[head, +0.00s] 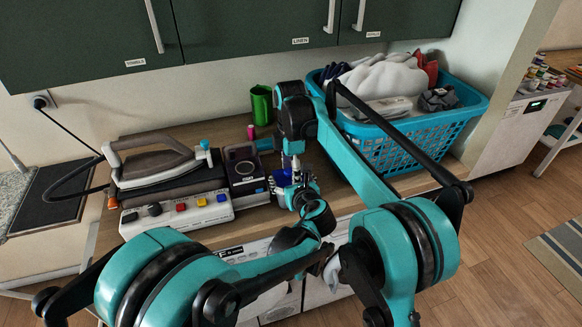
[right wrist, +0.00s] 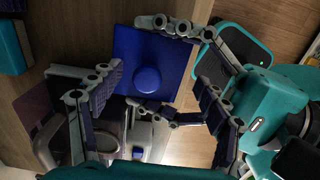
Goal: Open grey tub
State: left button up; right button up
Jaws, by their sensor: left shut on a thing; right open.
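A square blue lid with a round knob (right wrist: 146,78) faces up in the right wrist view. The tub body under it is hidden, so I cannot confirm its grey colour. In the head view only a small blue patch (head: 281,178) of it shows at the counter's front edge. My left gripper (head: 300,192) is shut on the tub, its fingers along two sides of it in the right wrist view. My right gripper (head: 292,158) points down from above. Its fingers (right wrist: 160,80) are open, one to each side of the lid, with the knob between them and apart from both.
A teal laundry basket (head: 420,130) stands right of the grippers. A green cup (head: 261,105) and a pink spool (head: 251,132) stand behind. An iron (head: 155,160) and a dark device (head: 243,165) are to the left. Green cabinets (head: 250,22) hang above.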

notch_tip(320, 180, up, 12)
dwell(0.5)
jog(key=shift+f, duration=0.1)
pick_arm(q)
jog(key=o, duration=1.7)
jog(key=shift+o, duration=0.2)
jog(key=shift+s, duration=0.1)
